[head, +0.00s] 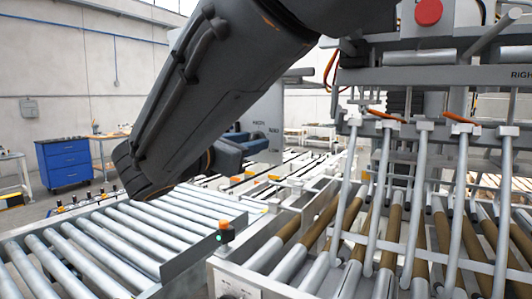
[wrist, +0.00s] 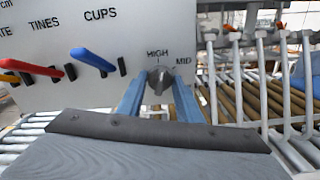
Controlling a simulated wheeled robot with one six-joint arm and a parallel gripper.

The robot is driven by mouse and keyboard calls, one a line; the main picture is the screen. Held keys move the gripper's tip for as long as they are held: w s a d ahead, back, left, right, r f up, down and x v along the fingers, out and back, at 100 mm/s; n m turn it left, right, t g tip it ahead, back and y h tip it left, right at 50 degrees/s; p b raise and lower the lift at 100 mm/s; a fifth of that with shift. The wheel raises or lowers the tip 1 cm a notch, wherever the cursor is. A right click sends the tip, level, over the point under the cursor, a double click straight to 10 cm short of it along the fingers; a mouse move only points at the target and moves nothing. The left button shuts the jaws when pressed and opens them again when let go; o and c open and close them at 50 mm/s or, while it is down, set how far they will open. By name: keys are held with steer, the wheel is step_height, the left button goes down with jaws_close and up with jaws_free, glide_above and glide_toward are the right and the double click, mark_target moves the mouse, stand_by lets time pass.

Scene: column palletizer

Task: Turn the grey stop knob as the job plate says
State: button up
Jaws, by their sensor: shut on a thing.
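In the wrist view a grey knob (wrist: 160,79) sits on a pale panel (wrist: 60,100), below the word HIGH and left of the word MID. My gripper (wrist: 159,86) is shut on this knob, one blue finger on each side. The knob's top is near the HIGH mark, but its exact pointing is too small to tell. The job plate is not readable; only a corner of lettering with "cm" shows at the upper left. In the head view my arm hides the gripper and the knob.
On the panel, a red lever (wrist: 30,67) and a blue lever (wrist: 92,59) stand left of the knob by the words TINES and CUPS. Roller conveyors (head: 95,250) and a tined frame (head: 415,190) fill the foreground. A blue cabinet (head: 70,163) stands far left.

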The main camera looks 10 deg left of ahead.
steer(key=m+b, duration=2.1)
steer(key=b, duration=0.7)
steer(key=shift+f, duration=0.1)
steer(key=o, duration=1)
steer(key=shift+o, duration=0.2)
